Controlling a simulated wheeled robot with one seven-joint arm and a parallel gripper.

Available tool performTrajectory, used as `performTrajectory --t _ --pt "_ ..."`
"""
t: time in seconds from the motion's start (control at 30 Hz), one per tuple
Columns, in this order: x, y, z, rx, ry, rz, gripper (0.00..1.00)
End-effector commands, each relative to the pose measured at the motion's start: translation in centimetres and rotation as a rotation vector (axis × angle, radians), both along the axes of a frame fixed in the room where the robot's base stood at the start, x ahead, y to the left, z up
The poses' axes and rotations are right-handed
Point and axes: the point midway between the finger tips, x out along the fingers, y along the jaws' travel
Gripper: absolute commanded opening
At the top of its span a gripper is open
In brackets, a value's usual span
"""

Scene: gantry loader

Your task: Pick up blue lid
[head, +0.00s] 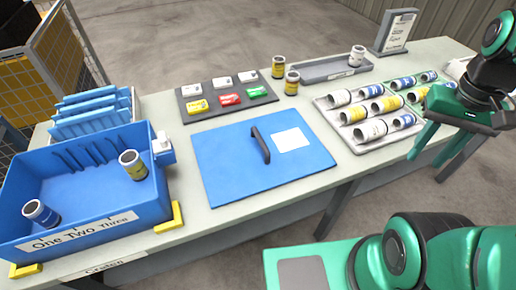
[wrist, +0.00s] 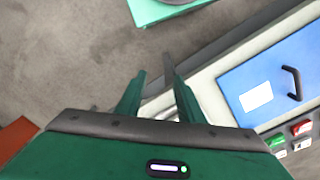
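The blue lid (head: 235,165) lies flat on the light worktop in the middle of the head view. It has a black bar handle (head: 261,146) and a white label. It also shows at the right of the wrist view (wrist: 262,68), with its handle (wrist: 293,84) in sight. My gripper (head: 428,166) is at the right of the head view, by the right end of the worktop and well away from the lid. In the wrist view its two fingers (wrist: 155,66) stand apart with nothing between them.
A blue crate (head: 95,220) with two cans stands left of the lid. A dark mat (head: 205,112) with small coloured packs lies behind it. A tray of cans (head: 345,128) is to the right. Two cans (head: 278,67) stand near a grey tray (head: 318,70).

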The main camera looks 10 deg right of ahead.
Motion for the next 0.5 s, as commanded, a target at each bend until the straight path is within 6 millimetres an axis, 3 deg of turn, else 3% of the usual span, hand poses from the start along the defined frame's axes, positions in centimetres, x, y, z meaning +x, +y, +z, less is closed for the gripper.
performTrajectory --t 0.07,0.17,0.3,0.4,0.5 --pt "3.1 1.3 0.2 -0.021 -0.001 0.082 0.34" --pt "7.7 4.9 0.5 -0.045 -0.017 0.208 0.34" --pt "13.3 12.7 0.3 -0.06 -0.049 0.4 0.34" --pt "15.7 19.1 -0.2 -0.054 -0.072 0.524 0.34" --pt "16.8 25.0 -0.8 -0.039 -0.09 0.628 0.34"
